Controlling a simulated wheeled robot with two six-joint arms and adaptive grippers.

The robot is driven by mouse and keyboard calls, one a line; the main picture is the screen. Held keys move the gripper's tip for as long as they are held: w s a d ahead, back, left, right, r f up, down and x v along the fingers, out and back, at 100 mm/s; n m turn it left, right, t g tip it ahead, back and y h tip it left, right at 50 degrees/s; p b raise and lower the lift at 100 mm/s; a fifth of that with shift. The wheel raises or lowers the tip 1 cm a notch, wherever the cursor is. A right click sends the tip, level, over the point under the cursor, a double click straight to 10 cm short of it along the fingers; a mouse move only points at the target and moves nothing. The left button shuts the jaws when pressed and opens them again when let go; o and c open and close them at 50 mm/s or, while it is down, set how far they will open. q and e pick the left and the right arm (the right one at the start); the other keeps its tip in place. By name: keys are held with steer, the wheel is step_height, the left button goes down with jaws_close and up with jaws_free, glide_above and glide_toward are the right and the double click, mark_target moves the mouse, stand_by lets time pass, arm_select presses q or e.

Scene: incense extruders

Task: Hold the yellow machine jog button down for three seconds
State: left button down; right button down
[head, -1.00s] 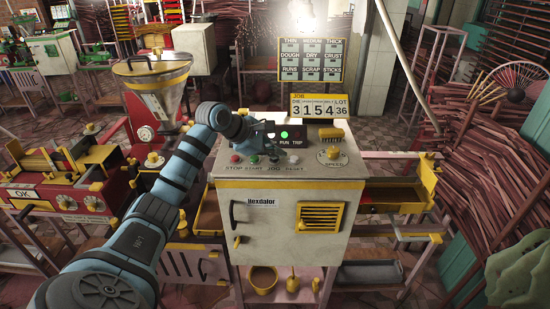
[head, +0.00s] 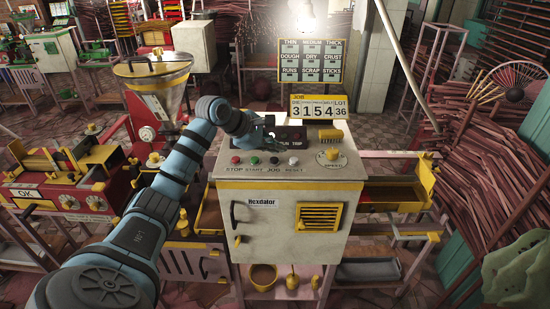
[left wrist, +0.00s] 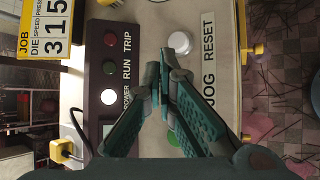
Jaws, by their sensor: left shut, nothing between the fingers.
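The yellow-and-white machine (head: 290,205) stands in the middle of the head view. Its dark jog button (head: 274,161) sits between the green start button (head: 253,160) and the white reset button (head: 294,160). My left gripper (head: 271,143) is shut and empty just behind the jog button, seemingly above the panel. In the left wrist view, my closed fingertips (left wrist: 163,75) lie beside the JOG label (left wrist: 209,86) and cover the jog button. The reset button (left wrist: 181,41) is clear there. Contact with the jog button cannot be told. My right gripper is not in view.
The run lamp (left wrist: 109,67) looks unlit and the power lamp (left wrist: 108,97) glows white. A speed knob (head: 332,155) and a number sign (head: 318,106) stand right of my gripper. A red machine with a hopper (head: 153,85) is close on the left.

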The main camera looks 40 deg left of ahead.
mark_target(276, 161)
arm_select(q)
steer(key=shift+r+p, duration=1.8)
steer(key=shift+r, duration=0.6)
steer(key=shift+d+f, duration=0.1)
steer(key=shift+f, duration=0.05)
